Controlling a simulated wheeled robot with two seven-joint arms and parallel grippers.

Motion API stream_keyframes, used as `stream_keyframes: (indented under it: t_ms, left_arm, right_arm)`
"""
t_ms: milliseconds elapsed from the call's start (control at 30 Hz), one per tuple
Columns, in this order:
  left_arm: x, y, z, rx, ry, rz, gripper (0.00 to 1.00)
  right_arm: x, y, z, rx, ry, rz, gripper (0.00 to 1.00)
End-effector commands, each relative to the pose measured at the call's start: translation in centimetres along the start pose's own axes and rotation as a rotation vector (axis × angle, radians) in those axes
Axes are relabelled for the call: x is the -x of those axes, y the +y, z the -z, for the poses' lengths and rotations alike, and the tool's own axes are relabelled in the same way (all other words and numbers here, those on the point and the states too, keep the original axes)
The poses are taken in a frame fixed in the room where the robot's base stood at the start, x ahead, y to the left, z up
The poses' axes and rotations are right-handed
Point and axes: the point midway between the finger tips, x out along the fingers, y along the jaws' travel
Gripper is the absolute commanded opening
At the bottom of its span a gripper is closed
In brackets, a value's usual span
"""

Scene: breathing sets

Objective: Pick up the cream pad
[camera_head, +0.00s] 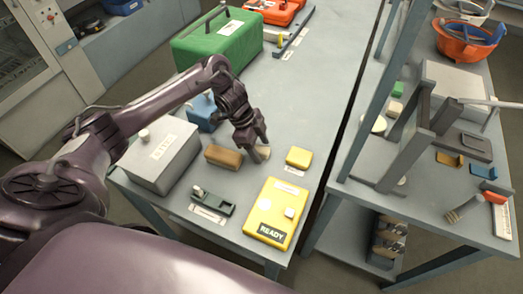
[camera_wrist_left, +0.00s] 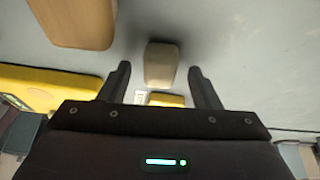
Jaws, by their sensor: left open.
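The cream pad (camera_wrist_left: 161,64) lies on the grey table, and in the left wrist view it sits between and just beyond the two fingertips. In the head view the cream pad (camera_head: 263,152) is partly hidden by my left gripper (camera_head: 256,151). My left gripper also shows in the left wrist view (camera_wrist_left: 161,75), open and empty, with a finger on each side of the pad's line. I cannot tell its exact height above the table. My right gripper is not in view.
A brown block (camera_head: 223,157) lies close left of the pad, a yellow block (camera_head: 298,157) to the right. A yellow READY box (camera_head: 272,212) and a dark green device (camera_head: 211,202) are nearer. A grey box (camera_head: 160,155), blue item (camera_head: 201,114) and green case (camera_head: 218,41) stand around.

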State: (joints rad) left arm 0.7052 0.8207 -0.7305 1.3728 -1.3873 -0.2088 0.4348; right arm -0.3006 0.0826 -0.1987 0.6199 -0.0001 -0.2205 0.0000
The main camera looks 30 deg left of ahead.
Motion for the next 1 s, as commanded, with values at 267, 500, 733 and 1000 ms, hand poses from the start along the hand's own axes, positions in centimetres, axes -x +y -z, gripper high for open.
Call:
stream_keyframes:
  t_ms: [267,500,733,1000]
  left_arm:
    - [0.0,0.0,0.0,0.000,0.000,0.000,0.35]
    - [0.0,0.0,0.0,0.000,0.000,0.000,0.09]
    - [0.1,0.0,0.1,0.000,0.000,0.001,0.09]
    - [2.4,-0.1,1.0,-0.003,0.001,0.004,0.09]
  right_arm:
    - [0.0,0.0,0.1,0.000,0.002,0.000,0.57]
    - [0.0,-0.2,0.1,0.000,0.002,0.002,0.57]
    - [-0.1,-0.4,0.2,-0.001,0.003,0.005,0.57]
    - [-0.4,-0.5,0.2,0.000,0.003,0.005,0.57]
